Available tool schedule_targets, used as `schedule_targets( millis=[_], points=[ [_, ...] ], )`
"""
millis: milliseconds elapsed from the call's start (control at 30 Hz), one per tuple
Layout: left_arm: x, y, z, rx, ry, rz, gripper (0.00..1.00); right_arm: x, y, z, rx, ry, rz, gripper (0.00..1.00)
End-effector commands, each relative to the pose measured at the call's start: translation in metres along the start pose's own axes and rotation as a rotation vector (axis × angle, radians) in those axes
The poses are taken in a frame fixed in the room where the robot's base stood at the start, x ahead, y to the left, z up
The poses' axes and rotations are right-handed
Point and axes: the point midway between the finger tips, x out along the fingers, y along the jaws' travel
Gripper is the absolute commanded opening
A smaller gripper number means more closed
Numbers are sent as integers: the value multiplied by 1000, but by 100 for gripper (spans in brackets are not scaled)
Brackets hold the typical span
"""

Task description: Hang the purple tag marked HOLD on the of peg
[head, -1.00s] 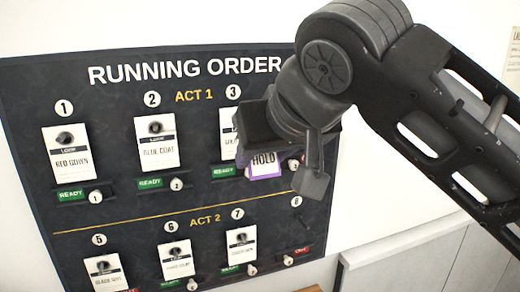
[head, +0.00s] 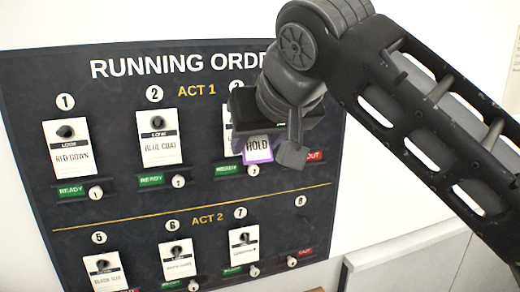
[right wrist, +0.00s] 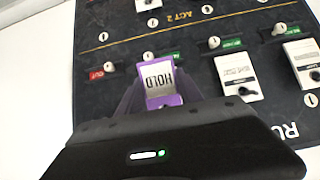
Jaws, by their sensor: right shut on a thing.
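The purple-edged tag marked HOLD (head: 258,149) is gripped in my right gripper (head: 266,132), in front of the upper row of the board. The right wrist view shows the tag (right wrist: 160,82) upside down between the fingers, its white face and purple edge visible. The running order board (head: 120,215) carries numbered places with pegs, several with white cards. The gripper hides most of card 3 and the place to its right, where only a red OUT label (head: 313,156) shows. Place 8 (head: 301,201) has no card. My left gripper is not in view.
White cards hang at place 1 (head: 68,160), place 2 (head: 158,155) and the lower-row places 5 to 7. A pale cabinet (head: 420,265) stands at lower right beside the board.

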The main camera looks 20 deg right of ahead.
Motion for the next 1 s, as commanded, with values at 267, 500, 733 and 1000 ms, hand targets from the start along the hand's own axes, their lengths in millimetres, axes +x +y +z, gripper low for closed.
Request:
schedule_targets(
  millis=[267,500,733,1000],
  points=[
    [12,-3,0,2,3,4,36,17,0,-9,1,-1,1,5],
    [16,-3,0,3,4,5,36,28,0,-20,1,-1,1,5],
    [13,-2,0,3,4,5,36,38,0,-25,0,-1,1,5],
    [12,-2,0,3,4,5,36,42,0,-26,0,-1,0,5]
  ],
)
